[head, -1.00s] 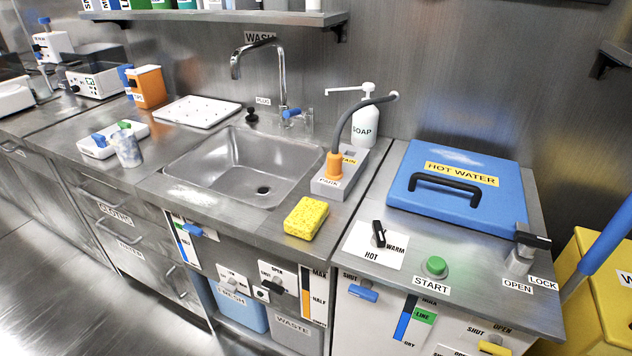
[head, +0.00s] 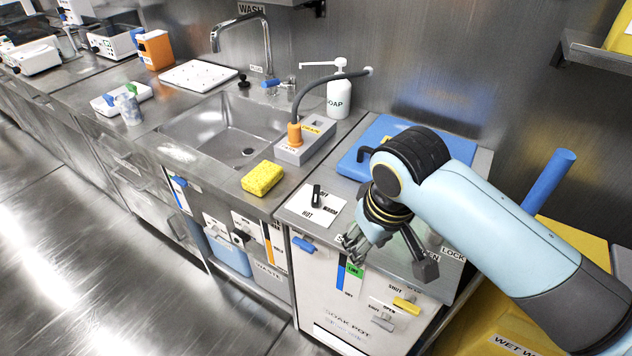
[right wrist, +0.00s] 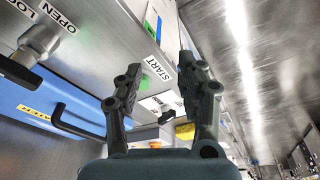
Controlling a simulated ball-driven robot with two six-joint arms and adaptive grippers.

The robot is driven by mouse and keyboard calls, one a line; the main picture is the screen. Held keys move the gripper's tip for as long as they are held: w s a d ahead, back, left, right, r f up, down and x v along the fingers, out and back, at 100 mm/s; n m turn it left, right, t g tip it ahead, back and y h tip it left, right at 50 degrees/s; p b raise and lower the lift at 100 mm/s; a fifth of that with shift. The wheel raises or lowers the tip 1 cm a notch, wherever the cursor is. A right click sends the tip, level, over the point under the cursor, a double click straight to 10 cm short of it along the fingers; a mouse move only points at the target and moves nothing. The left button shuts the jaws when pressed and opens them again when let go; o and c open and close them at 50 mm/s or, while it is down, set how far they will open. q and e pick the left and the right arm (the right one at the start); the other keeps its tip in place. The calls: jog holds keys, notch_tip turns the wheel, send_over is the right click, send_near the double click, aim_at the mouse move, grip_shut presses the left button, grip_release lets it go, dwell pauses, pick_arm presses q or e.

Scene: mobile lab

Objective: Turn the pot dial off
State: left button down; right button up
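The pot dial is a black lever knob (head: 316,196) on a white plate (head: 303,217) with the words HOT and WARM readable. It stands on the steel counter top left of the blue pot lid (head: 352,166). I cannot tell surely which word the knob points at. My right gripper (head: 352,246) is open and empty, in front of and right of the dial, near the counter's front edge and apart from the knob. In the right wrist view my right gripper's fingers (right wrist: 160,68) are spread, with a small dark knob (right wrist: 167,117) beyond them. My left gripper is out of view.
A yellow sponge (head: 262,178) lies left of the dial at the sink edge. A grey holder (head: 304,139) with an orange-ended hose stands behind it. My right arm hides the green START button in the head view. The START label (right wrist: 157,68) is close to my fingers.

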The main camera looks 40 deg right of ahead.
jog(key=w+d+r+m+g, duration=0.1)
jog(key=w+r+m, duration=0.2)
jog(key=w, duration=0.8)
notch_tip(320, 180, up, 4)
jog(key=m+g+p, duration=0.1)
jog(key=m, duration=0.2)
send_over(316, 191)
jog(key=shift+y, duration=0.4)
notch_tip(316, 191, down, 10)
jog(key=shift+b, duration=0.55)
grip_shut()
